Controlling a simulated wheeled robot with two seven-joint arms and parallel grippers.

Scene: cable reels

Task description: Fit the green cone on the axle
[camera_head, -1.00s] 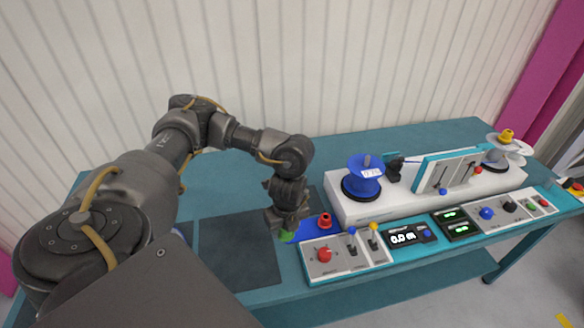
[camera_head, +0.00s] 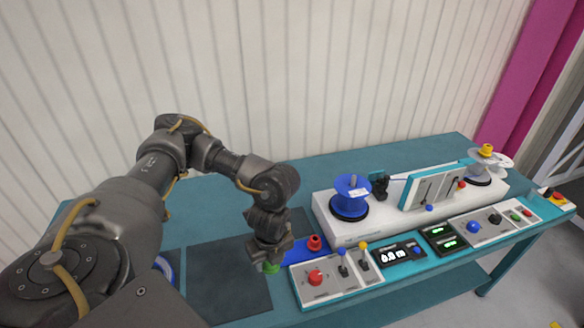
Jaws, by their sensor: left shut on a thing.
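My left gripper (camera_head: 270,256) is shut on the green cone (camera_head: 271,267), pointing down just left of a small blue tray. Only the lower part of the cone shows below the fingers. I cannot tell whether it touches the surface below. A blue reel (camera_head: 349,204) sits on the white machine (camera_head: 335,233), and a grey axle end (camera_head: 353,181) sticks up from its middle. No cone is on that axle. The gripper is left of the reel and nearer to me. My right gripper is not in view.
A red cone (camera_head: 314,243) stands on the blue tray (camera_head: 298,257). A yellow cone (camera_head: 486,150) tops the far right reel. Switch panels (camera_head: 332,275) line the front. A dark mat (camera_head: 222,275) is clear. A blue ring (camera_head: 165,267) is partly hidden by my arm.

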